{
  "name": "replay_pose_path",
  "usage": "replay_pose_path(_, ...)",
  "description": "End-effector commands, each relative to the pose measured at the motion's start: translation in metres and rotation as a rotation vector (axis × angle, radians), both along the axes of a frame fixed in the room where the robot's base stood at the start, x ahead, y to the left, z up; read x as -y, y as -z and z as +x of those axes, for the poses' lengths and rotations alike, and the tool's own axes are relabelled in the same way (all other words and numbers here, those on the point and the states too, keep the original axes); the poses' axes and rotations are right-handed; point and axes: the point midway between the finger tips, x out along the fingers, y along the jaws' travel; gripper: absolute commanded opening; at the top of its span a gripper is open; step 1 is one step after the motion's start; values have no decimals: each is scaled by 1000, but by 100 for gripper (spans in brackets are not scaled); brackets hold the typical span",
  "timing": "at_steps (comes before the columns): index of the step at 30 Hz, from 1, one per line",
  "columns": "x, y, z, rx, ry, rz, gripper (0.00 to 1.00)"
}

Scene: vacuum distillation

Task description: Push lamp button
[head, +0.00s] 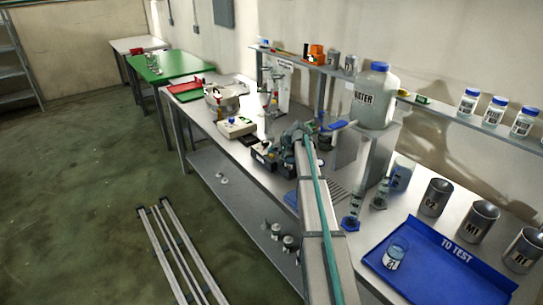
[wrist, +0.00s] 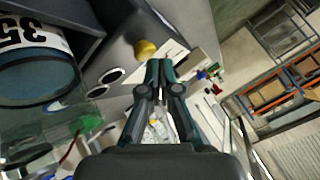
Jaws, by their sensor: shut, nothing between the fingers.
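My gripper (wrist: 159,66) is shut and empty in the wrist view, with its two dark teal fingers together. A rounded yellow knob or button (wrist: 145,49) shows on a grey surface just beyond and slightly left of the fingertips. I cannot tell whether it is the lamp button, or whether the fingers touch it. In the head view my arm reaches over the long bench, and its end is near the dark equipment at the middle. The fingertips are hard to make out there. No lamp can be clearly recognised in either view.
A large glass vessel (wrist: 40,85) with a white label stands close on the left in the wrist view. In the head view, a big WATER bottle (head: 374,97) stands right of my arm. A blue tray (head: 440,275) holds a beaker (head: 395,255). Metal cans (head: 436,198) stand behind it.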

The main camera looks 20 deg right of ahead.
Motion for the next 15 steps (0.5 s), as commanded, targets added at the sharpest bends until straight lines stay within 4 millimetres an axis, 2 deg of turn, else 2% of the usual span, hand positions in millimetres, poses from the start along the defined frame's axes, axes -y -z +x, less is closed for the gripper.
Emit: replay_pose_path(15, 0, -47, 0, 1, 0, -1, 0)
